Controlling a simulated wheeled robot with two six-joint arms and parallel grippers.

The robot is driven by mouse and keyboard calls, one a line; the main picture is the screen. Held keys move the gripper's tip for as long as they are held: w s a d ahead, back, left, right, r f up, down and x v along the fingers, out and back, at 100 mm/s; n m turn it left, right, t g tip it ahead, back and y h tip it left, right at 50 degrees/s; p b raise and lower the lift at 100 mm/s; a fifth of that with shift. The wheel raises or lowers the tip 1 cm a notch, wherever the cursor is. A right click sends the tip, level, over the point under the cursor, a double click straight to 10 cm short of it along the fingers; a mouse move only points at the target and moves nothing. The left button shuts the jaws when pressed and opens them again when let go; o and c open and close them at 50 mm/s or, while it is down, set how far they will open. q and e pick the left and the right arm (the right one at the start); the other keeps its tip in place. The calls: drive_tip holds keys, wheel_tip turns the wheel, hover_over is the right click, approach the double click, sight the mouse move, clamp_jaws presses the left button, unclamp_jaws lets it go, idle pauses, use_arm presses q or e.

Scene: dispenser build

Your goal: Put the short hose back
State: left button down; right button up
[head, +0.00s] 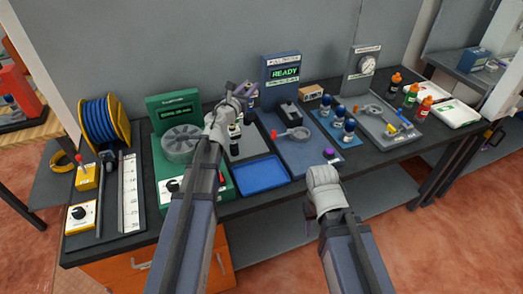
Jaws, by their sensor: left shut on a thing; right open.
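My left gripper (240,97) is shut over the bench, between the green machine and the blue READY unit. It seems to hold a small purple-grey piece (248,90), too small and too covered to name surely. I cannot make out a short hose for certain. Blue hose is wound on a yellow reel (122,116) at the bench's left end. A dark bottle-like item (235,130) stands on the grey tray below my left gripper. My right gripper (326,166) is open, in front of the bench's front edge.
The green machine (172,106) with a round grey drum stands beside my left arm. An empty-looking blue tray (262,174) lies at the front.

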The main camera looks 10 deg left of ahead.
use_arm(q)
drive_tip(key=b, duration=0.4)
hover_over(253, 120)
drive_tip(key=w, duration=0.2)
drive_tip(key=shift+w+a+f, duration=0.1)
drive_tip(key=shift+a+f, duration=0.1)
drive_tip(key=shift+f, duration=1)
drive_tip(key=shift+a+f, duration=0.15)
drive_tip(key=shift+f, duration=1.15)
wheel_tip(253, 120, down, 10)
drive_tip(key=b, duration=1)
drive_tip(key=c, duration=0.6)
unclamp_jaws()
drive_tip(key=shift+c, duration=0.2)
drive_tip(key=s+a, duration=0.2)
drive_tip(key=s, duration=1)
drive_tip(key=shift+a+r, duration=0.2)
drive_tip(key=shift+w, duration=0.1)
